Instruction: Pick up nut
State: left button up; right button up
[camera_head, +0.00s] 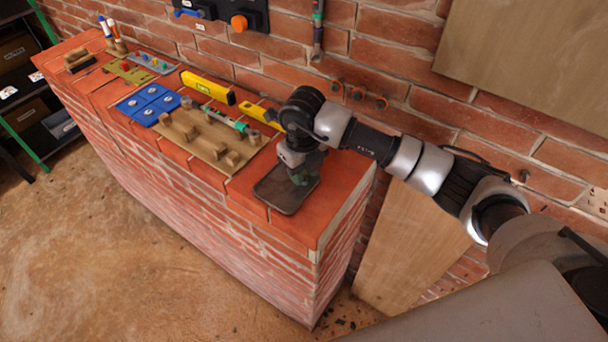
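My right gripper (300,176) points down over a dark flat tray (285,199) near the right end of the brick counter. Its fingers look dark and greenish and are too small to tell whether they are open or shut. I cannot make out a nut for certain; one on the tray could be hidden by the gripper. My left gripper is not in view.
On the brick counter (220,180), left of the tray, are a wooden board with pegs (215,146), a blue tray (148,103) and a yellow level (208,88). A brick wall with hooks stands close behind. Floor in front is clear.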

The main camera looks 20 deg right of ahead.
aim_at(307, 177)
jog(key=shift+f, duration=0.45)
jog(key=shift+c, duration=0.2)
jog(key=c, duration=0.5)
jog(key=shift+r, duration=0.2)
jog(key=shift+r, duration=0.25)
jog(key=r, duration=0.1)
jog(key=r+b, duration=0.1)
jog(key=r, duration=0.1)
jog(key=shift+d+r+b, duration=0.25)
jog(key=shift+d+b, duration=0.05)
jog(key=shift+d, duration=0.05)
jog(key=s+d+r, duration=0.1)
jog(key=d+r, duration=0.1)
jog(key=d, duration=0.1)
jog(key=s+d+r+b, duration=0.1)
jog(key=s+d+r, duration=0.1)
jog(key=d, duration=0.1)
jog(key=s+d+r+b, duration=0.1)
jog(key=s+d+r, duration=0.1)
jog(key=d, duration=0.1)
jog(key=shift+d+r, duration=0.35)
jog(key=shift+d, duration=0.05)
